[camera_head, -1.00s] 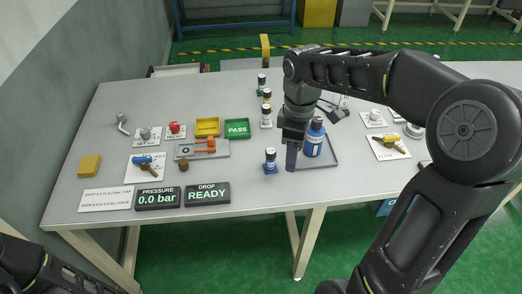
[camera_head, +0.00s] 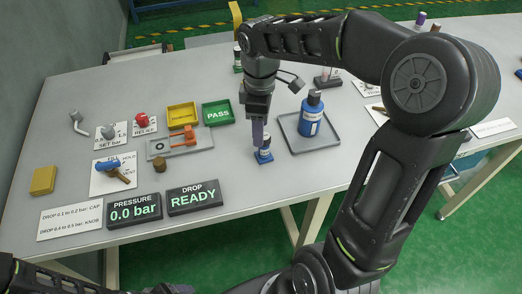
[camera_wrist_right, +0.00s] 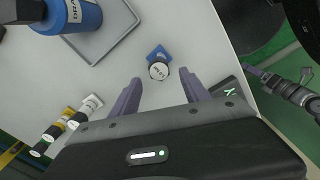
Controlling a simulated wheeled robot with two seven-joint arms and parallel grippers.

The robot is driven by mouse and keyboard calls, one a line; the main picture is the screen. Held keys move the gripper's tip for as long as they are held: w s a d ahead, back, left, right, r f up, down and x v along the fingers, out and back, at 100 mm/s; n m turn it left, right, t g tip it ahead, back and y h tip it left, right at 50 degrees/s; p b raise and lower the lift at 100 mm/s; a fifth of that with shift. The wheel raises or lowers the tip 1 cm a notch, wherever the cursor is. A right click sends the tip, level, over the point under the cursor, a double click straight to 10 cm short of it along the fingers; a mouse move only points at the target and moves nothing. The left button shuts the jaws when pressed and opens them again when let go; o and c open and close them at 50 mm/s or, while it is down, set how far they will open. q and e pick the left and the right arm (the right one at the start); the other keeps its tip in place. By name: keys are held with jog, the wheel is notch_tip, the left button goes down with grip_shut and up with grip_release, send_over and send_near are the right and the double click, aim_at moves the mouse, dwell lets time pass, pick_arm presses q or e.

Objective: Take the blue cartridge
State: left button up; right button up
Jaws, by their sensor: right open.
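The blue cartridge (camera_head: 264,155) is a small dark-capped vial with a white label on a blue base. It stands upright near the table's front edge. In the right wrist view the cartridge (camera_wrist_right: 159,66) shows its pale round top and blue base, just beyond the gap between my fingers. My right gripper (camera_head: 258,136) points down at the cartridge, fingers partly covering it in the head view. The gripper (camera_wrist_right: 160,92) is open with nothing between its purple fingers. What seems to be my left gripper (camera_wrist_right: 268,78) shows small at the right of the wrist view; its jaws are unclear.
A large blue bottle (camera_head: 311,117) stands on a grey tray (camera_head: 327,140) right of the cartridge. Several small vials (camera_wrist_right: 52,132) stand behind. The pressure display (camera_head: 134,210) and drop display (camera_head: 194,197) lie at the front left. Bare table separates them from the cartridge.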

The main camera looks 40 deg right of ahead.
aim_at(264, 150)
jog(key=shift+s+r, duration=0.1)
jog(key=shift+f, duration=1.35)
jog(key=shift+s+d+f, duration=0.1)
jog(key=shift+d+f, duration=0.05)
jog(key=shift+f, duration=2.45)
jog(key=shift+c, duration=0.5)
grip_shut()
